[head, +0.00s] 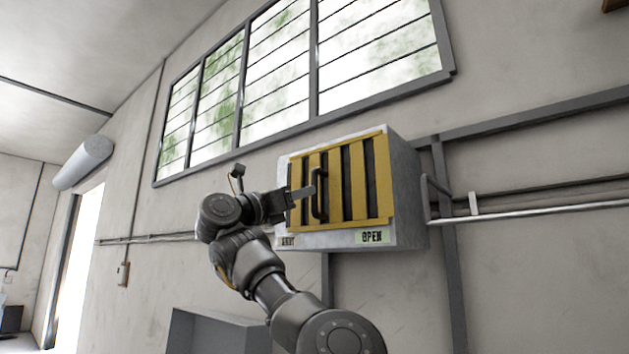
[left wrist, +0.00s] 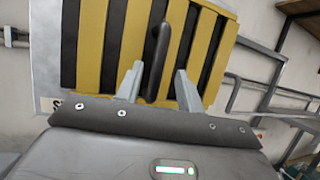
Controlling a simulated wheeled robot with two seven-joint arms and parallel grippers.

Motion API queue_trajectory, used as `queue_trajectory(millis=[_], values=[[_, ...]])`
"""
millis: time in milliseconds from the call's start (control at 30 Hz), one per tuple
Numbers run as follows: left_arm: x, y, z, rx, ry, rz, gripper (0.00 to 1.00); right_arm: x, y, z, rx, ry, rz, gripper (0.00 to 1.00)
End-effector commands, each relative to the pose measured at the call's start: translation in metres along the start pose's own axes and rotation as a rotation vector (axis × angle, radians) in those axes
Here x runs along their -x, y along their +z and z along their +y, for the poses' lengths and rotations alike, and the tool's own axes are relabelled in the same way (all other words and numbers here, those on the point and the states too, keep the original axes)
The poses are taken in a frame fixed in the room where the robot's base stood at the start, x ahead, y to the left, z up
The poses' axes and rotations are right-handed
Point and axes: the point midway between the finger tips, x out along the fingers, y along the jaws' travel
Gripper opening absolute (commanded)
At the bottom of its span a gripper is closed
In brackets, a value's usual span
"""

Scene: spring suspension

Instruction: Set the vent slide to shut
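The vent is a grey wall box (head: 408,195) with a yellow slatted front (head: 358,175) and dark gaps between the slats. A black upright handle (head: 320,196) stands on the front, left of its middle; it also shows in the left wrist view (left wrist: 158,55). An OPEN label (head: 372,236) is at lower right, and a SHUT label (head: 287,241), partly hidden by my arm, is at lower left. My left gripper (head: 306,191) is at the handle. In the left wrist view its fingers (left wrist: 158,84) are apart, one each side of the handle, with gaps visible. My right gripper is not in view.
A barred window (head: 300,70) is above the box. A metal rail (head: 530,210) and pipes run along the wall to the right of it. A grey box-like shape (head: 215,330) is below, behind my left arm. A bright doorway (head: 80,250) is at far left.

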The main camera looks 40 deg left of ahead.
Motion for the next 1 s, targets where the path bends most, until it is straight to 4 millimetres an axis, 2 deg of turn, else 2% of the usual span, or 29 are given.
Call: queue_trajectory(millis=[33,300,700,767,1000], values=[[-0.013,0.005,0.0,0.0,0.0,0.003,0.38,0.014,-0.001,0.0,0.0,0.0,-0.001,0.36],[-0.048,0.003,0.002,-0.002,0.003,0.002,0.38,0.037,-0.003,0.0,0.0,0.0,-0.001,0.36],[-0.055,0.0,0.002,-0.001,0.004,0.0,0.38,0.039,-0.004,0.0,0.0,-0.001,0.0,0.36],[-0.055,0.0,0.002,-0.002,0.004,0.0,0.32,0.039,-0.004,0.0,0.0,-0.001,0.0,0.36],[-0.054,0.0,0.002,-0.002,0.004,0.0,0.01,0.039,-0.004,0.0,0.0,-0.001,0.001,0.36]])
